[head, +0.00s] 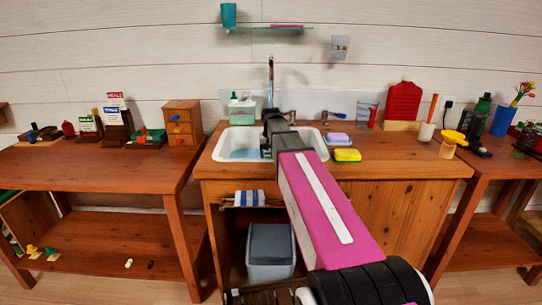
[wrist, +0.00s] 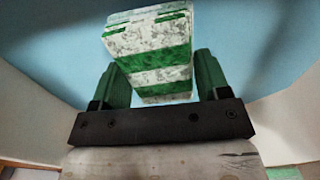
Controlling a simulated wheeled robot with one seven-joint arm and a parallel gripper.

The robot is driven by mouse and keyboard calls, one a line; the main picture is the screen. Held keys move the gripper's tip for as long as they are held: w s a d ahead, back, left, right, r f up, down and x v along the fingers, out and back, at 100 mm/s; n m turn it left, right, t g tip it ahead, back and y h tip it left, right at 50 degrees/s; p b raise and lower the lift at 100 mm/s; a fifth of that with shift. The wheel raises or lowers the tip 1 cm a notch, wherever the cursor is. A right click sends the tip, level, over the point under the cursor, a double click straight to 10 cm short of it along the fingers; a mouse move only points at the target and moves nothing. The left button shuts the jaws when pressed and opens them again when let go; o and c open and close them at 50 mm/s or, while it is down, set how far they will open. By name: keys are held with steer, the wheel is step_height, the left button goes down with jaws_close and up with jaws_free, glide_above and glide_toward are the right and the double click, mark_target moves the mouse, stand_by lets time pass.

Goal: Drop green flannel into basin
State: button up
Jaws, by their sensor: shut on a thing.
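The green flannel (wrist: 160,58), striped green and white, is between the two green fingers of my gripper (wrist: 160,80) in the wrist view. My gripper is shut on it. Blue water (wrist: 245,60) lies beyond the flannel, with pale basin walls at both sides. In the head view the white basin (head: 218,148) is set in the wooden counter, with blue water at its left. My gripper (head: 267,152) is over the basin, largely hidden behind my arm. The flannel is mostly hidden there. I cannot tell whether it touches the water.
A yellow sponge (head: 347,155) and a soap dish (head: 337,138) are right of the basin. A tap (head: 270,75) rises behind it, and a soap dispenser (head: 242,110) stands at the back left. A striped towel (head: 249,198) hangs below the counter, above a grey bin (head: 270,250).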

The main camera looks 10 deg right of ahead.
steer(key=shift+f, duration=0.55)
steer(key=o, duration=0.9)
steer(key=shift+r, duration=0.1)
steer(key=shift+r, duration=4.3)
steer(key=shift+f, duration=0.1)
step_height(320, 180, down, 9)
steer(key=shift+r, duration=0.65)
